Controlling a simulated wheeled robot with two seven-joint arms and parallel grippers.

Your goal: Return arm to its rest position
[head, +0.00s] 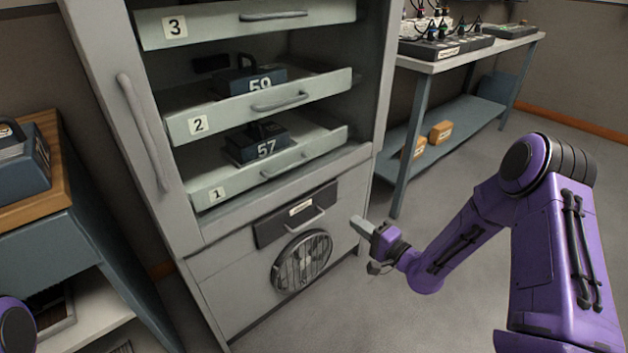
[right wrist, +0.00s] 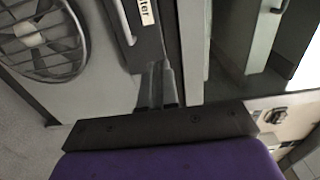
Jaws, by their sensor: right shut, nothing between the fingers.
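My right arm is purple and comes in from the right in the head view. Its gripper (head: 362,226) is shut and empty, in front of the lower right part of the grey cabinet (head: 222,284). In the right wrist view the gripper's fingers (right wrist: 159,85) are together, near the labelled dark drawer (right wrist: 133,22) and the fan grille (right wrist: 40,35). I cannot tell whether the fingertips touch the cabinet. Only a small purple part of my left arm shows at the lower left edge of the head view; its gripper is not in view.
The cabinet has pulled-out trays numbered 3 (head: 240,22), 2 (head: 262,101) and 1 (head: 262,166). Dark units 59 (head: 248,82) and 57 (head: 257,142) sit on the lower two. A workbench (head: 440,64) stands at the back right. Grey floor (head: 430,215) is open around my right arm.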

